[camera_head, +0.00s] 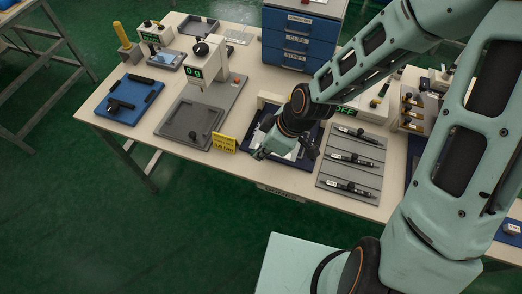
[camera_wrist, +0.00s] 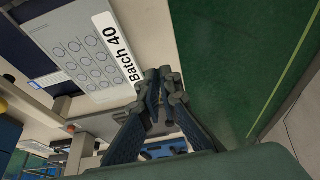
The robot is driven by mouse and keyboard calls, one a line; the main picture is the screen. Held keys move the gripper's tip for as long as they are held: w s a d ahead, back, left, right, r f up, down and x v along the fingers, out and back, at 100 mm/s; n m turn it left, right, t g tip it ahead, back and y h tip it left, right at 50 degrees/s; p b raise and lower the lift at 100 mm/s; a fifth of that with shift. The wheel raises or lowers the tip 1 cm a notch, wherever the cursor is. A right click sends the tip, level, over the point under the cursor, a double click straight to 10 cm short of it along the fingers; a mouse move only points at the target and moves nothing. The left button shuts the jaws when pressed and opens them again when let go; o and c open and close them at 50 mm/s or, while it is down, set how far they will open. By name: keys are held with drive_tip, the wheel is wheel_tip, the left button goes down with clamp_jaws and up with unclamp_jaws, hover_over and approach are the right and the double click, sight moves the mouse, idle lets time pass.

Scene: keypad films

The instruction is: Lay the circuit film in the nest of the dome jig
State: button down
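A pale grey film with a grid of printed circles (camera_wrist: 80,48) and a white "Batch 40" label along one edge shows in the wrist view. My gripper (camera_wrist: 164,84) is right beside the labelled edge. Its fingertips are close together; I cannot tell whether the film's edge is pinched between them. In the head view my gripper (camera_head: 285,146) is low over a dark blue plate (camera_head: 305,161) at the table's front. A white patch shows under it, mostly hidden by the gripper. I cannot tell which station is the dome jig.
Left of my gripper are a grey station with a display (camera_head: 172,122), a yellow sign (camera_head: 224,143) and a blue tray (camera_head: 128,101) with a black handle. A grey rack (camera_head: 350,177) of dark tools is close on the right. Blue drawers (camera_head: 296,47) stand behind.

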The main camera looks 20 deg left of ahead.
drive_tip(key=shift+d, duration=0.1)
drive_tip(key=f+b, duration=0.2)
drive_tip(key=f, duration=0.1)
drive_tip(key=f+b, duration=0.1)
drive_tip(key=shift+w+d+f+b, duration=0.15)
drive_tip(key=shift+w+f+b, duration=0.1)
drive_tip(key=shift+w+b, duration=0.1)
drive_tip(key=shift+w+f+b, duration=0.45)
drive_tip(key=shift+w+f, duration=0.1)
drive_tip(key=shift+f, duration=0.05)
drive_tip(key=w, duration=0.4)
drive_tip(key=shift+w+d+p, duration=0.2)
drive_tip(key=shift+w+p, duration=0.1)
drive_tip(key=shift+w, duration=0.1)
drive_tip(key=shift+w+f, duration=0.15)
drive_tip(key=shift+w, duration=0.1)
drive_tip(key=shift+f+b, duration=0.6)
drive_tip(key=shift+b, duration=0.05)
drive_tip(key=shift+s+f+b, duration=0.1)
drive_tip(key=shift+f+b, duration=0.2)
drive_tip(key=shift+f, duration=0.1)
